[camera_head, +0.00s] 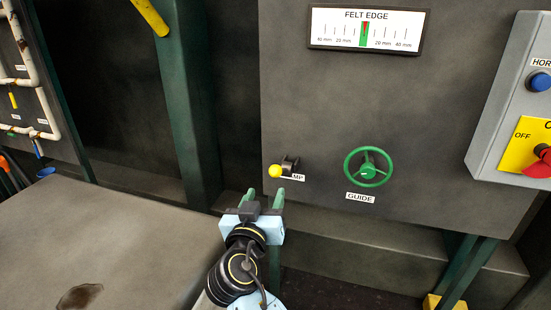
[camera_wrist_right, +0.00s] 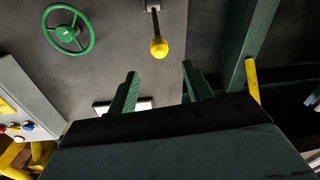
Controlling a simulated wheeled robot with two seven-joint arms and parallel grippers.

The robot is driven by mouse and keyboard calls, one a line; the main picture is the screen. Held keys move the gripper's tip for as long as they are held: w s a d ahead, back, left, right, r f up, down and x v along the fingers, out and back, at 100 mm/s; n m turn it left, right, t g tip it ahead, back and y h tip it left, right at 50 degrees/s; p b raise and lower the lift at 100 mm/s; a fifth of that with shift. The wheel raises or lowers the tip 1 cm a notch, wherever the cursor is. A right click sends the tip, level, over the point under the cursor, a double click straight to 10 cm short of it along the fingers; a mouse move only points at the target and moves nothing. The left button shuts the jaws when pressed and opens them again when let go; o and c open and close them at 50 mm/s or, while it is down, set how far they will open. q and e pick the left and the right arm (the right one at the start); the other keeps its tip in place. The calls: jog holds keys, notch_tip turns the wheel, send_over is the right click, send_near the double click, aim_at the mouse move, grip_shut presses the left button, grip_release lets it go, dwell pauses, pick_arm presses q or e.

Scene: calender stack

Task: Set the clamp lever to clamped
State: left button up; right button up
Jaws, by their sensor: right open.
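The clamp lever (camera_head: 275,171) has a yellow ball knob on a short dark arm, mounted low on the grey panel. Its knob points left in the head view and covers part of the label, leaving "MP" readable. In the right wrist view the lever (camera_wrist_right: 159,47) shows its yellow ball at the end of a thin stem. My right gripper (camera_head: 263,195) is open and empty, just below the lever in the head view. In the right wrist view the knob lies between and beyond the two green fingertips (camera_wrist_right: 160,68), apart from them. My left gripper is not in view.
A green GUIDE handwheel (camera_head: 368,167) is right of the lever. A FELT EDGE gauge (camera_head: 366,30) is above. A grey control box (camera_head: 500,150) with a blue button and red switch stands at the right. A dark table (camera_head: 130,230) fills the lower left.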

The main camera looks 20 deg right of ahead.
aim_at(277, 167)
jog(key=x, duration=1.2)
jog(key=shift+w+d, duration=0.25)
jog(key=shift+d, duration=0.05)
grip_shut()
